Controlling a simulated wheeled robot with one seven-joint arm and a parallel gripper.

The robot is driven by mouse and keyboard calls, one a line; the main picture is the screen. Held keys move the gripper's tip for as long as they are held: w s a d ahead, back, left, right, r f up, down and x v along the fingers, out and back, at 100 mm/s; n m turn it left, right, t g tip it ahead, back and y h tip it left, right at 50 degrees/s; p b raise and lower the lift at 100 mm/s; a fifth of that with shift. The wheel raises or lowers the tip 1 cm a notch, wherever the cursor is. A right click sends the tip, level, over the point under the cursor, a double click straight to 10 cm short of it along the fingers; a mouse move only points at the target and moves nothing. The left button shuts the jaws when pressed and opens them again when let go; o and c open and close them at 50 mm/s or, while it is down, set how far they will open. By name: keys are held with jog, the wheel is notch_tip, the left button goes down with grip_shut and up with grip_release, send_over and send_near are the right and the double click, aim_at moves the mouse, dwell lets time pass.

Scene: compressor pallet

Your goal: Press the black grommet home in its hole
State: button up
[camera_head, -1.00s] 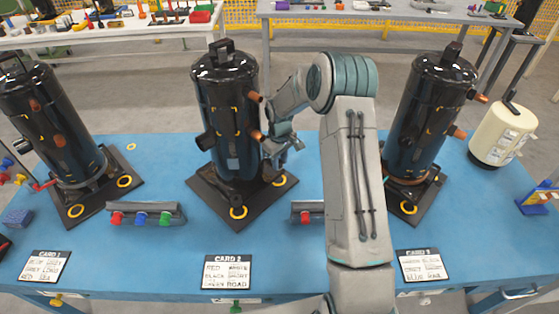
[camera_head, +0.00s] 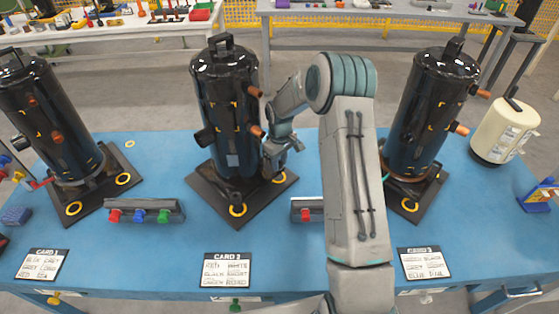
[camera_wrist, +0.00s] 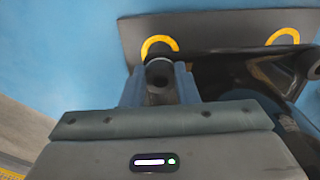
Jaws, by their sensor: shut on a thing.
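The middle black compressor (camera_head: 228,115) stands upright on its dark square base plate (camera_head: 215,205), which also shows in the wrist view (camera_wrist: 215,32). My gripper (camera_head: 273,168) is low beside its right side, near the plate's right corner. In the wrist view my gripper (camera_wrist: 160,92) is shut on the small round black grommet (camera_wrist: 158,70). The grommet is in front of a yellow ring (camera_wrist: 160,43) on the plate and covers its lower part. The hole there is hidden, and I cannot tell whether the grommet touches the plate.
Another compressor stands at left (camera_head: 50,120) and one at right (camera_head: 430,110). A rack with red, blue and green pieces (camera_head: 145,211) lies left of the middle plate; a second (camera_head: 306,210) is partly behind my arm. Copper pipe stubs (camera_head: 257,131) jut out close to my gripper.

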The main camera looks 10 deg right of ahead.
aim_at(280, 167)
jog(key=shift+f, duration=0.3)
jog(key=o, duration=1)
jog(key=shift+r, duration=0.1)
notch_tip(280, 167, up, 14)
jog(key=shift+f+b, duration=0.15)
jog(key=shift+b, duration=0.55)
jog(key=s+r+m+t, duration=0.15)
jog(key=s+r, duration=0.25)
jog(key=s, duration=0.4)
jog(key=s+r+m, duration=0.2)
jog(key=s+r, duration=0.2)
jog(key=s, duration=0.4)
jog(key=s+r+m+t, duration=0.1)
jog(key=s+r, duration=0.3)
jog(key=s, duration=0.6)
jog(key=s+f+m, duration=0.1)
jog(key=s, duration=0.2)
jog(key=s+m, duration=0.1)
jog(key=s, duration=0.3)
jog(key=shift+a+f+t, duration=0.25)
jog(key=shift+a+f, duration=0.05)
